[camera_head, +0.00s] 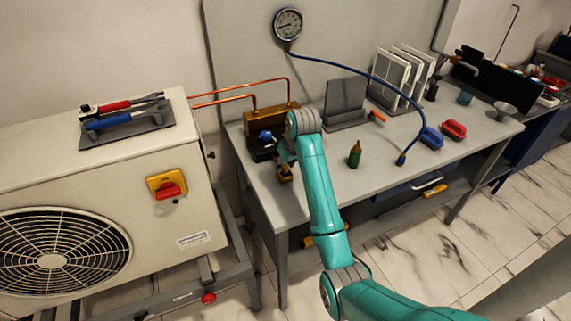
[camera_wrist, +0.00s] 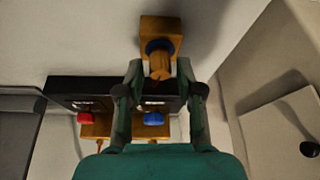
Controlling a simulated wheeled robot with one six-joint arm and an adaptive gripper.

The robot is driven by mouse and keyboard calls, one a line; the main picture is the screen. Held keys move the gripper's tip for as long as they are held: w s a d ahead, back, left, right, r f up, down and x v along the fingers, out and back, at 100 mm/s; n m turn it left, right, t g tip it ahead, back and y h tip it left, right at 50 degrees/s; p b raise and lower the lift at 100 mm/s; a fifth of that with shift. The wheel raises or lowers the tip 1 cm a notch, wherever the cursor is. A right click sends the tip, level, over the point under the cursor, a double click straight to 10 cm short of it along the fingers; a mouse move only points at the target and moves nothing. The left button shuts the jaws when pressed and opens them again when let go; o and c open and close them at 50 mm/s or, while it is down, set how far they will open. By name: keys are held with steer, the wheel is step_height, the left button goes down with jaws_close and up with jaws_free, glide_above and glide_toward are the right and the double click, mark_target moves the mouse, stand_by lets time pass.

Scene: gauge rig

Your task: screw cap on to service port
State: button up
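A brass block (camera_wrist: 160,24) carries a blue ring (camera_wrist: 160,46) and a narrower brass stub (camera_wrist: 159,67). This looks like the service port; I cannot tell whether the stub's end is a cap. The block also shows on the bench in the head view (camera_head: 285,174). In the head view my gripper (camera_head: 286,156) is just above the block, partly hidden by my wrist. I see no separate cap clearly.
A green bottle (camera_head: 354,155) stands to the right.

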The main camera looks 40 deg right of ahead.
steer(key=n+y, duration=0.2)
steer(key=n, duration=0.4)
steer(key=n+g+y, duration=0.1)
steer(key=n, duration=0.3)
stand_by(0.3)
steer(key=shift+y, duration=0.3)
jaws_close()
steer(key=shift+f+m, duration=0.1)
steer(key=shift+m, duration=0.8)
steer(key=o, duration=0.6)
jaws_free()
steer(key=shift+t, duration=0.3)
